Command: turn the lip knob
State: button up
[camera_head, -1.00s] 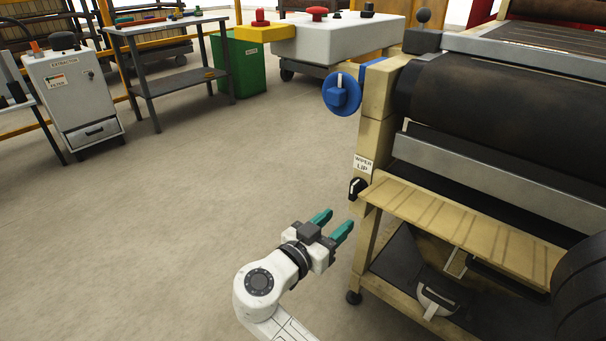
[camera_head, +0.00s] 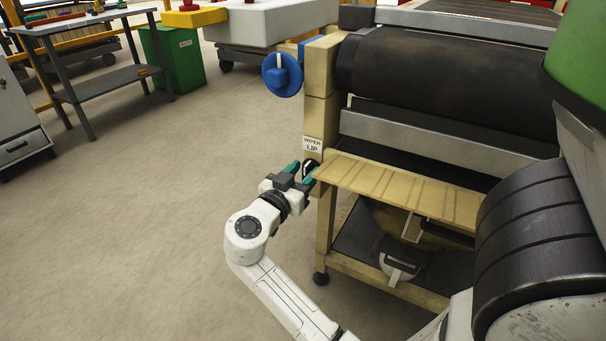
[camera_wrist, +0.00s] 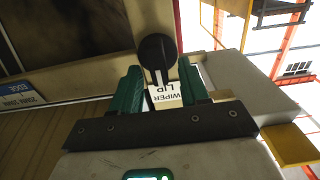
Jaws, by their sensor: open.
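The lip knob (camera_wrist: 157,53) is a small black round knob with a pale pointer line. In the wrist view it lies just beyond the fingertips, roughly between them. In the head view the knob (camera_head: 310,168) sits below the "WIPER LIP" label (camera_head: 312,145) on the tan frame post and is partly hidden by my gripper. My gripper (camera_head: 302,172) has green fingers and is open. In the wrist view the open fingers (camera_wrist: 160,82) stand either side of the knob's near edge. I cannot tell whether they touch it.
The press's tan slatted tray (camera_head: 395,187) juts out just right of my gripper. A blue dial (camera_head: 282,75) sits higher on the post. A green bin (camera_head: 172,60) and a grey table (camera_head: 85,60) stand at the back left. The floor to the left is clear.

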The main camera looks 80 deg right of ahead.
jog(key=shift+d, duration=0.1)
jog(key=shift+c, duration=0.3)
grip_shut()
dwell(0.4)
jog(key=n+p, duration=0.2)
jog(key=n, duration=0.2)
jog(key=shift+w+r+p, duration=0.1)
jog(key=shift+w+p, duration=0.05)
jog(key=shift+p, duration=0.15)
jog(key=shift+w+d+f+n+p, duration=0.1)
jog(key=shift+w+f+n+p, duration=0.1)
jog(key=shift+n+p, duration=1.75)
jog(key=shift+w+f+n+p, duration=0.1)
jog(key=shift+f+n+p, duration=0.15)
jog(key=shift+n+p, duration=1.65)
jog(key=shift+w+d+f+n+p, duration=0.15)
jog(key=shift+n+p, duration=0.65)
jog(key=shift+n, duration=2.25)
jog(key=shift+a+f, duration=0.1)
jog(key=shift+f, duration=0.05)
